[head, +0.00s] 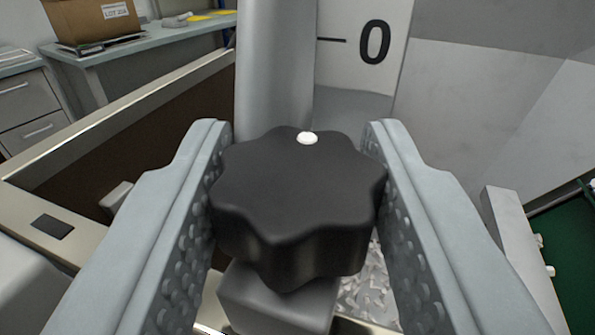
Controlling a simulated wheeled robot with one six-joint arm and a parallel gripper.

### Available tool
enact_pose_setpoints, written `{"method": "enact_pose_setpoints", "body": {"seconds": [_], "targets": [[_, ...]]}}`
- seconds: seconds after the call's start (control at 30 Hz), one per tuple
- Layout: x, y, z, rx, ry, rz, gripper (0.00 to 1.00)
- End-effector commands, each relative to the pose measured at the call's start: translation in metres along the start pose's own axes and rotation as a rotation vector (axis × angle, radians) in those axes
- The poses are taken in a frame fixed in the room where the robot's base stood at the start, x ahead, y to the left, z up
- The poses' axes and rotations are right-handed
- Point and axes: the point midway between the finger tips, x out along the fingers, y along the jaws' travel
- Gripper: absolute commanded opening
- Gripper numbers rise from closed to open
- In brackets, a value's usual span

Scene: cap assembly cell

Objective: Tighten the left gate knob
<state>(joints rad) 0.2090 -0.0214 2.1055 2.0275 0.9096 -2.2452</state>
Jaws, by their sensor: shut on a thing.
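The black lobed knob (297,196) sits in the middle of the head view, with a white dot on its top near the far edge. It stands on a grey block (278,300), which it partly hides. My gripper (298,185) has one ridged finger on each side of the knob and is shut on it. The dot points away from me, slightly right of the knob's middle. The knob's stem is hidden beneath it.
A grey post (273,70) rises right behind the knob. A white panel marked 0 (362,45) stands behind it. A metal-edged frame (120,115) runs along the left. A bench (145,60) with a cardboard box (92,20) is at back left. A green surface (570,245) shows at right.

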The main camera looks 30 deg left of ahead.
Motion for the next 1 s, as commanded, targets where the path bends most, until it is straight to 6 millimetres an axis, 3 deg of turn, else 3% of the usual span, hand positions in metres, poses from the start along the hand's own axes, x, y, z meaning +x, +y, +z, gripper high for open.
{"method": "enact_pose_setpoints", "body": {"seconds": [0.47,0.5,0.57,1.0], "targets": [[-0.0005,0.0003,-0.0006,0.001,-0.001,0.055,0.14],[-0.0005,0.0003,-0.0006,0.001,-0.001,0.055,0.45],[-0.0005,0.0003,-0.0005,0.001,-0.001,0.055,0.57],[-0.0095,-0.0003,-0.0006,0.0,-0.001,0.055,0.59]]}}
